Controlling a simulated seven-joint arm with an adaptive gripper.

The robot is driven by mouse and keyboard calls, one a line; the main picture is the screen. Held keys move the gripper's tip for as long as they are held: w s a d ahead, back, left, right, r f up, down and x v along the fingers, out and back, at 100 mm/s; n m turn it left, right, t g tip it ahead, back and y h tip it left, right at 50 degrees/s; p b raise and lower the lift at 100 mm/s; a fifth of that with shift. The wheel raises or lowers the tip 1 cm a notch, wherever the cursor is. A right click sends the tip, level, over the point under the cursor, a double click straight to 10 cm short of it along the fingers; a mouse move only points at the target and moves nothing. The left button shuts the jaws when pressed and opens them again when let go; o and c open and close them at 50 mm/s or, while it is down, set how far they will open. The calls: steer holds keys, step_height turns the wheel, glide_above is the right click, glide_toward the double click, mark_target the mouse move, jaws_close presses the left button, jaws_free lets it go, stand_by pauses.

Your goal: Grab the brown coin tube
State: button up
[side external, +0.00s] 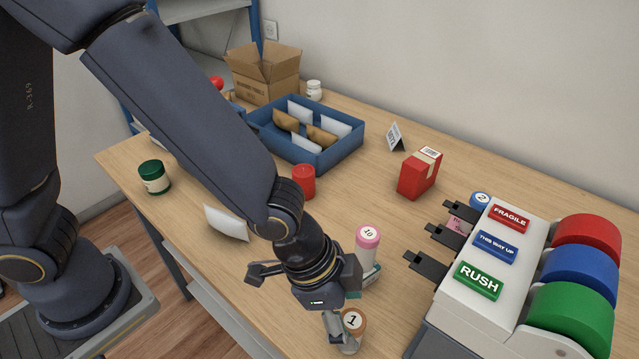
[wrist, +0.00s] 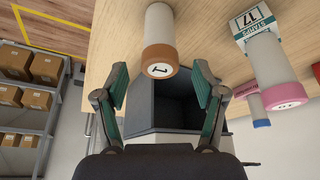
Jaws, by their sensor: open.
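The brown coin tube (side external: 353,321) stands upright near the table's front edge in the side view; it has a pale body and a brown end marked 1. My gripper (side external: 354,302) is low beside it and partly hides it. In the wrist view the brown coin tube (wrist: 159,45) shows ahead of my open gripper (wrist: 162,80), roughly centred between the two teal-padded fingers. The fingers are wide apart and nothing is held. Whether either finger touches the tube I cannot tell.
A pink tube marked 10 (side external: 367,241) stands close behind my gripper. A label dispenser (side external: 470,262) with dark prongs stands at right, a blue tube (side external: 480,199) behind it. A red box (side external: 419,174), red candle-like cylinder (side external: 304,181) and blue tray (side external: 318,164) stand farther back.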

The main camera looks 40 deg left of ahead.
steer(key=shift+x, duration=1.5)
steer(key=shift+a, duration=0.1)
steer(key=c, duration=1.3)
jaws_close()
steer(key=shift+r, duration=0.15)
